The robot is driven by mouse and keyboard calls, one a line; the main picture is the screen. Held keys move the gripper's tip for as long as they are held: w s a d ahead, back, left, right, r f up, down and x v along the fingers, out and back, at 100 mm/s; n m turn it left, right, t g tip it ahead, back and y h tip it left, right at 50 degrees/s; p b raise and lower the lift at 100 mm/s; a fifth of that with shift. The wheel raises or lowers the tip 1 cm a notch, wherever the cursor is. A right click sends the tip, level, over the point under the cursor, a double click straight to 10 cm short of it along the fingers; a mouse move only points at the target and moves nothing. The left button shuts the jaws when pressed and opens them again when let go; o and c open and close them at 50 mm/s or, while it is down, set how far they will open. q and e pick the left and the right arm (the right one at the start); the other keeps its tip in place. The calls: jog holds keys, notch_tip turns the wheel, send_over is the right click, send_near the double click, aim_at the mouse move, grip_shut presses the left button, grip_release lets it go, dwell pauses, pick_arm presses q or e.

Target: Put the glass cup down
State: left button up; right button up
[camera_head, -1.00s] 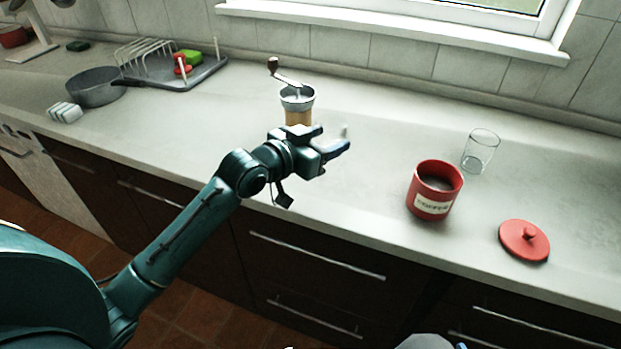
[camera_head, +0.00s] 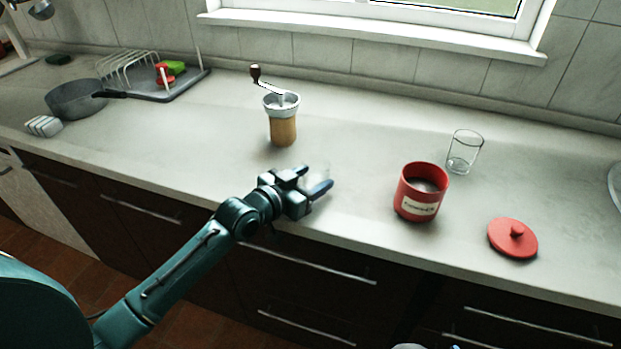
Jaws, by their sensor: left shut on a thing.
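My left gripper (camera_head: 318,179) is over the front part of the counter, in front of the coffee grinder. Its fingers are shut on a faint, clear thing, the glass cup (camera_head: 317,174). The cup's outline is hard to see, and I cannot tell whether its base touches the counter. Another clear drinking glass (camera_head: 464,153) stands upright on the counter, behind and right of the red canister. My right gripper is not in view.
The wooden grinder (camera_head: 283,130) stands behind my left gripper. The open red canister (camera_head: 418,196) and its red lid (camera_head: 513,239) are to the right. A grey pot (camera_head: 77,100) and a dish rack tray (camera_head: 185,88) are at left. Counter between grinder and canister is clear.

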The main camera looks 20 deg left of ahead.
pick_arm(q)
jog(key=o, duration=1)
jog(key=shift+o, duration=0.2)
jog(key=shift+r, duration=0.25)
jog(key=v, duration=1.2)
jog(key=shift+f, duration=0.15)
